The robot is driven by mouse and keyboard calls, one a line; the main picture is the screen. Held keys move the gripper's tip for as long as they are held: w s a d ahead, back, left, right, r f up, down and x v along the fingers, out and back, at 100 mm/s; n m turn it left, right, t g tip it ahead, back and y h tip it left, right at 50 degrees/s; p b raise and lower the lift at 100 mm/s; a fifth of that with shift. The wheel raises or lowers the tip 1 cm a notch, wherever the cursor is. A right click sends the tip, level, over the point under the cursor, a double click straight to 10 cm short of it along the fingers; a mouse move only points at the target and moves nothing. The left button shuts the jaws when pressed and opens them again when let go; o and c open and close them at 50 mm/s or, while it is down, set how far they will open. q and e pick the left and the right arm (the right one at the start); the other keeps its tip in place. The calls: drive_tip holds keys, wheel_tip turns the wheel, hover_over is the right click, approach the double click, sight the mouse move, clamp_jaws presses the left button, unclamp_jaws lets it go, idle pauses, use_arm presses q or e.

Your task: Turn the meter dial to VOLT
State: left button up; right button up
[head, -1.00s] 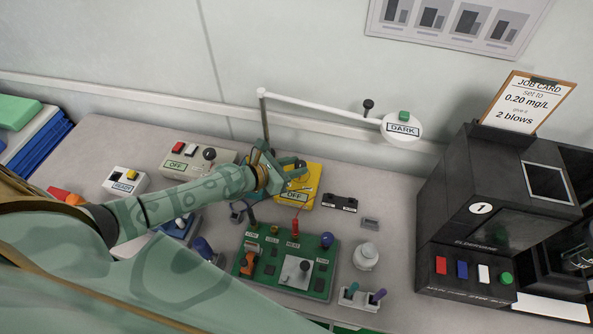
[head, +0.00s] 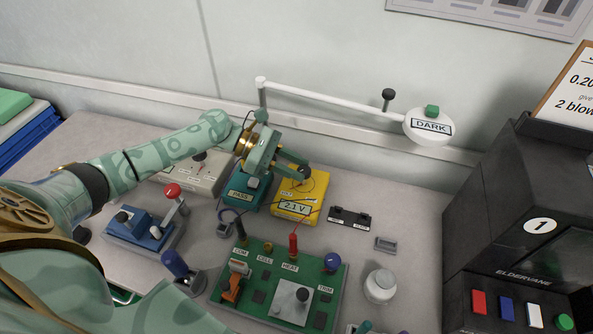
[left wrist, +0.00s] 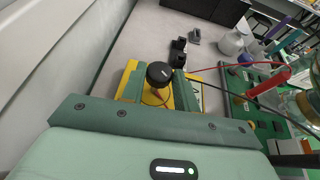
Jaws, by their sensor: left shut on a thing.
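The yellow meter (head: 303,192) stands near the back of the bench, and its display (head: 295,207) reads 2.1 V. My left gripper (head: 300,170) reaches over the meter's top from the left and is shut on its dial. The black round dial (left wrist: 159,74) shows in the left wrist view above the yellow body (left wrist: 129,78). The dial's markings are too small or covered to read. A red lead and a black lead run from the meter towards the green board (head: 260,283). My right gripper is not in view.
A teal tester (head: 243,194) marked PASS stands close left of the meter. A white lamp arm (head: 330,102) with a DARK sign (head: 431,128) stretches behind. A black two-part holder (head: 349,217) lies right of the meter. A dark machine (head: 515,230) stands far right.

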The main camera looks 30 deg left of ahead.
use_arm(q)
drive_tip(key=shift+f+m+g+b, duration=0.1)
drive_tip(key=shift+m+g+b, duration=0.2)
drive_tip(key=shift+m+g, duration=0.1)
drive_tip(key=o, duration=1)
drive_tip(key=shift+w, duration=0.1)
drive_tip(key=shift+c, duration=0.2)
drive_tip(key=shift+a, duration=0.1)
drive_tip(key=p+v, duration=0.2)
drive_tip(key=v, duration=1.4)
drive_tip(key=shift+a, duration=0.1)
